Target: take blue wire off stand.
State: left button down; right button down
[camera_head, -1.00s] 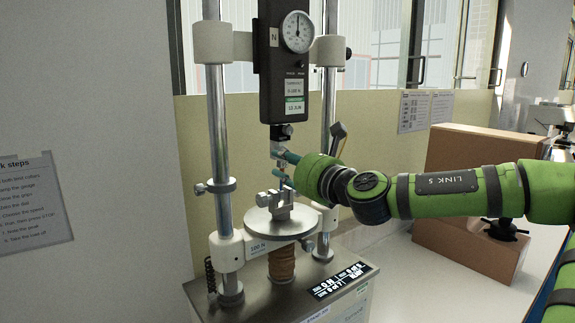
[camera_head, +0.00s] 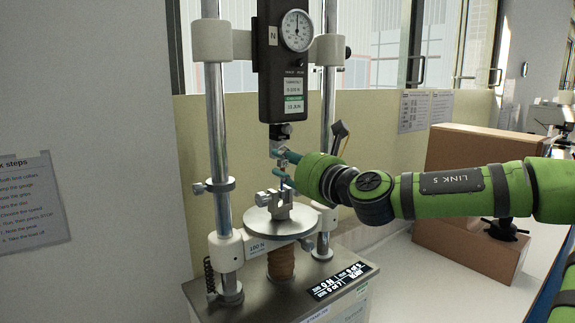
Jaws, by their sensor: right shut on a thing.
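The test stand (camera_head: 218,130) has two steel columns, a round plate (camera_head: 281,224) and a black force gauge (camera_head: 284,60) with a dial. An upper clamp (camera_head: 281,132) hangs under the gauge, and a lower clamp (camera_head: 280,203) stands on the plate. My right gripper (camera_head: 281,165), with teal fingers, reaches in from the right between the two clamps. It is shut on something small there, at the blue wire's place. The wire itself is too small and too covered by the fingers to make out clearly. My left gripper is not in view.
A display (camera_head: 342,281) sits on the stand's base in front. Brown boxes (camera_head: 470,245) stand on the white bench at the right, behind my right arm. A steps sheet (camera_head: 32,200) hangs on the left wall. The right column is close behind my gripper.

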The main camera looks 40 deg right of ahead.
aim_at(282, 163)
jog(key=shift+s+a+f, duration=0.15)
jog(key=shift+s+a, duration=0.1)
jog(key=shift+s+a+r+b, duration=0.15)
jog(key=shift+s+r+b, duration=0.05)
jog(key=shift+s+b, duration=0.3)
dwell(0.7)
jog(key=shift+s+d, duration=0.25)
jog(key=shift+s, duration=0.05)
jog(key=shift+s+a+f+b, duration=0.1)
jog(key=shift+s+f+b, duration=0.05)
jog(key=shift+s+b, duration=0.85)
dwell(0.8)
jog(key=shift+s+a+b, duration=0.15)
jog(key=shift+s+b, duration=0.3)
jog(key=shift+s, duration=1.05)
jog(key=shift+s+a+b, duration=0.15)
jog(key=shift+s+b, duration=0.3)
jog(key=shift+s, duration=1)
